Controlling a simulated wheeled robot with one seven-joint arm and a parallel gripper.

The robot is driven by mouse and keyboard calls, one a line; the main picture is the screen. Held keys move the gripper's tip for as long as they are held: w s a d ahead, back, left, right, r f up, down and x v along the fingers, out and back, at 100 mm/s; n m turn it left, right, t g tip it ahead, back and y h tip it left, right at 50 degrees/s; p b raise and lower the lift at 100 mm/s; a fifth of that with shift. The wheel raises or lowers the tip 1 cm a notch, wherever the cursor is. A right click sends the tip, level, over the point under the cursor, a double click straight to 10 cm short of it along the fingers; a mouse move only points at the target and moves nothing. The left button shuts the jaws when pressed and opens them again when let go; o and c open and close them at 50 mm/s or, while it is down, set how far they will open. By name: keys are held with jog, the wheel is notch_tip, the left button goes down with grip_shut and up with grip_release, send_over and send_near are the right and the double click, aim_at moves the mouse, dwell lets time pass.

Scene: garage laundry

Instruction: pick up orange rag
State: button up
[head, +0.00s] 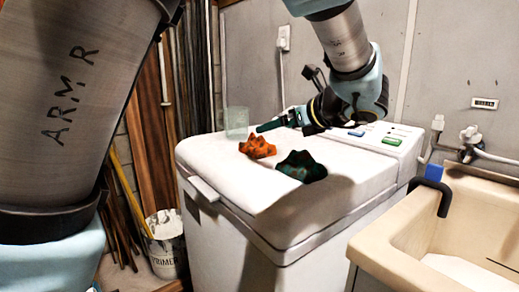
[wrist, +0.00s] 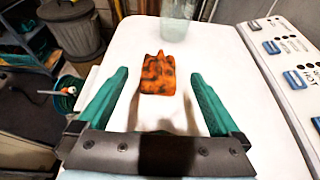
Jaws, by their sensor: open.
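The orange rag (head: 257,147) is a crumpled, dark-spotted heap on the white top of the washing machine (head: 330,165). In the wrist view the orange rag (wrist: 158,74) lies ahead of my gripper, roughly between the lines of its two fingers. My gripper (head: 272,125) is above the machine top, just behind the rag in the head view. In the wrist view my gripper (wrist: 158,85) has its teal fingers spread wide, with nothing held between them.
A dark green rag (head: 301,167) lies right of the orange one. A clear glass (head: 236,122) stands behind the orange rag; the glass (wrist: 178,20) also shows in the wrist view. A control panel (head: 375,136) is at the right back. A beige sink (head: 400,235) adjoins on the right.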

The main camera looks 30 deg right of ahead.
aim_at(260, 136)
jog(key=x, duration=0.5)
jog(key=shift+w+f, duration=0.1)
jog(key=shift+w, duration=0.05)
jog(key=x, duration=0.2)
jog(key=f+x, duration=0.1)
jog(key=x, duration=0.1)
jog(key=shift+d, duration=0.1)
jog(key=shift+w+f, duration=0.2)
jog(key=shift+w, duration=0.25)
jog(key=shift+c, duration=0.2)
jog(key=c, duration=1.1)
